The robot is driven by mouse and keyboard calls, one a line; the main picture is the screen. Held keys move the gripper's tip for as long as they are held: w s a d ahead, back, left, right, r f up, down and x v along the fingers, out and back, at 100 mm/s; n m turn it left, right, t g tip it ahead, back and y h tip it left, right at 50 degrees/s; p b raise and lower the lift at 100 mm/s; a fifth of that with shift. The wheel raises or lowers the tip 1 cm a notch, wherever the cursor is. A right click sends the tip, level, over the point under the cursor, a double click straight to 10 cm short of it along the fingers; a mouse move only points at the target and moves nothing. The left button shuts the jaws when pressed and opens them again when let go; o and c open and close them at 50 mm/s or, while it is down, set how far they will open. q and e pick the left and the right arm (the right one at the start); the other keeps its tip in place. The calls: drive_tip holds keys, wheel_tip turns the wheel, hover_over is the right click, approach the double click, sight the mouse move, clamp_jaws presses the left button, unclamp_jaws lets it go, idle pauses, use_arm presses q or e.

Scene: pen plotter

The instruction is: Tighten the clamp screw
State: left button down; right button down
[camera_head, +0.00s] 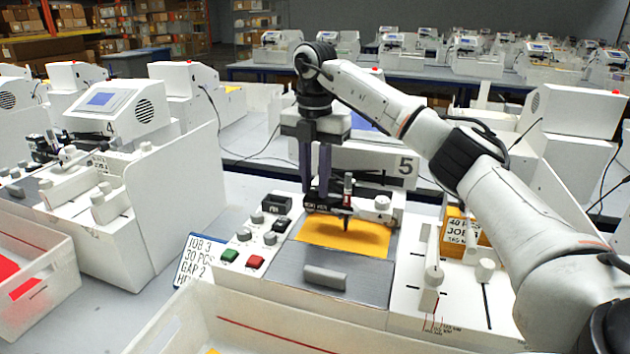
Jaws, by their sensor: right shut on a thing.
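My right gripper (316,193) comes down from above over the plotter with the number 5. Its two dark fingers point straight down at the left part of the black pen carriage (334,208). It is shut on what appears to be the clamp screw there, which the fingers hide. The pen (347,196) stands upright in the carriage, just right of the fingers, with its tip above an orange sheet (345,234) on the plotter bed. I cannot tell whether the tip touches the sheet. My left gripper is not in view.
Left of the bed are green (230,255) and red (255,262) buttons and several knobs. A grey bar (325,277) lies in front of the sheet. A white tray (190,318) fills the front; a slider panel (455,290) is at right.

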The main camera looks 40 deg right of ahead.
sight(316, 188)
drive_tip(key=shift+r+m, duration=0.1)
drive_tip(key=shift+m, duration=0.2)
drive_tip(key=c, duration=1.5)
unclamp_jaws()
drive_tip(key=shift+c, duration=0.2)
wheel_tip(316, 188, up, 10)
drive_tip(key=shift+r, duration=0.15)
